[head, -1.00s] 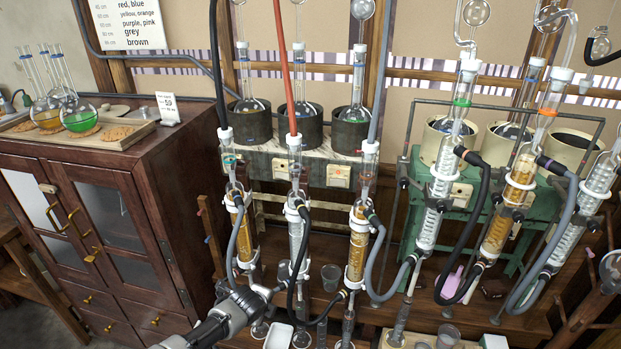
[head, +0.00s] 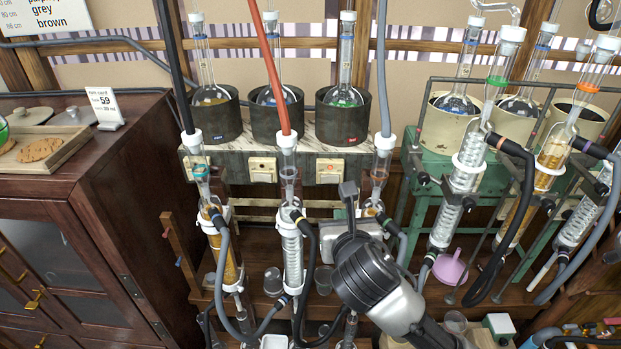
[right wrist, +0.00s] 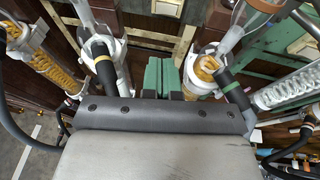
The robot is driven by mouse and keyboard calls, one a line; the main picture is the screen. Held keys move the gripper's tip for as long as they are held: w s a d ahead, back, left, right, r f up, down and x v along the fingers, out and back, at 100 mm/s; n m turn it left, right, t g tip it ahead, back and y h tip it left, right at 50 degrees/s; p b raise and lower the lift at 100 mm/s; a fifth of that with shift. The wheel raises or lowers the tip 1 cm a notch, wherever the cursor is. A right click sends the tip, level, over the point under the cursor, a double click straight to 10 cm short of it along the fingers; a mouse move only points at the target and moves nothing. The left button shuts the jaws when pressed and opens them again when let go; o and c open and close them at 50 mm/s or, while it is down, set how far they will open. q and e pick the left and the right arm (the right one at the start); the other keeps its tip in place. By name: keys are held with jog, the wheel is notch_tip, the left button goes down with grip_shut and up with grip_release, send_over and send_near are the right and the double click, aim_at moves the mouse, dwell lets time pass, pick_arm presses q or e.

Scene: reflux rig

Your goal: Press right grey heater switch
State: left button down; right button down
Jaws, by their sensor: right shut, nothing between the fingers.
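Three dark grey heaters stand on the left rack, each with a round flask. The right grey heater (head: 343,118) holds a flask with green liquid. Its switch, a cream plate (head: 330,171), sits on the rack front below it. A cream plate that looks like this switch shows at the top edge of the right wrist view (right wrist: 168,6). My right gripper (head: 349,190) is just below and right of the switch in the head view, apparently apart from it. Its green fingertips (right wrist: 164,76) are together and empty. My left gripper is not in view.
The middle condenser (head: 292,245) and the right condenser's glass top (head: 380,165) stand either side of my right gripper, with hoses close by. A red tube (head: 268,65) runs down in front of the heaters. A green stand (head: 430,135) is to the right.

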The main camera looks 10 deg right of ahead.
aim_at(325, 179)
jog(key=shift+s+d, duration=0.15)
jog(key=shift+s, duration=0.1)
jog(key=shift+w, duration=0.1)
jog(key=p+x, duration=0.4)
jog(key=x, duration=1.4)
jog(key=shift+w+r, duration=0.15)
jog(key=shift+r, duration=0.05)
jog(key=shift+x, duration=0.9)
jog(key=shift+f, duration=0.1)
